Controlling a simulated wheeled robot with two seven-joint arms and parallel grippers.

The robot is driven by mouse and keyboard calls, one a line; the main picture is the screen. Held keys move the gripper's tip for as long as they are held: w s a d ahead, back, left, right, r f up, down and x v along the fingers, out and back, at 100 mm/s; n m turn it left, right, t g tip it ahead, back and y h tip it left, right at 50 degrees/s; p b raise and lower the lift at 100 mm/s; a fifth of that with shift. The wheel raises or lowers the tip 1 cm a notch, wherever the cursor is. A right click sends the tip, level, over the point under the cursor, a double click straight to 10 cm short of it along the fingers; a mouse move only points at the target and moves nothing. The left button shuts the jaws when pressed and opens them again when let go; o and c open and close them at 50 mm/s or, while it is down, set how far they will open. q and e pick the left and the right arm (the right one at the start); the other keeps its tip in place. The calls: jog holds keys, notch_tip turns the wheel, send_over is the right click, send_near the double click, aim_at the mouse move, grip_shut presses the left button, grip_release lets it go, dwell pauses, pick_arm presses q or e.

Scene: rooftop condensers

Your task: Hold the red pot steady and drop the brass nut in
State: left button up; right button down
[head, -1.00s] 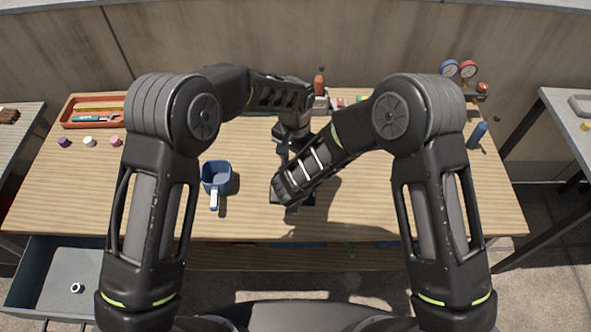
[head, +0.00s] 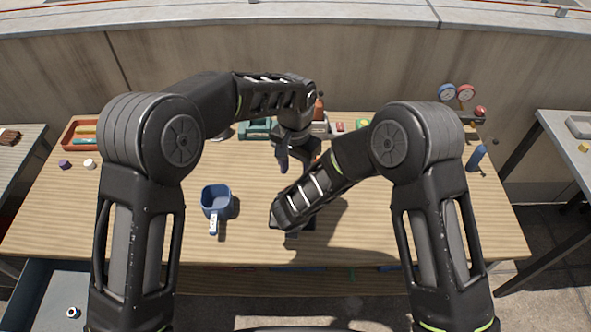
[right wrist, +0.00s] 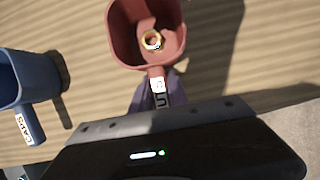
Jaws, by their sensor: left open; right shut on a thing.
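The red pot (right wrist: 147,55) shows in the right wrist view, with its labelled handle (right wrist: 157,84) pointing toward my right gripper (right wrist: 161,106). That gripper is shut on the handle. The brass nut (right wrist: 152,41) lies inside the pot on its floor. In the head view my right forearm hides the pot, and only a dark bit of the right gripper (head: 292,233) shows below the wrist. My left gripper (head: 297,162) is open and empty above the table, behind my right wrist and apart from the pot.
A blue pot (head: 217,200) labelled CAPS stands left of the red pot. An open drawer (head: 45,300) at lower left holds a small nut (head: 72,312). A red tray (head: 80,133), small caps, gauges (head: 456,93) and a blue cylinder (head: 477,158) stand around the wooden table.

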jog(key=c, duration=1.2)
grip_release()
jog(key=shift+o, duration=0.3)
jog(key=o, duration=0.4)
jog(key=v, duration=0.9)
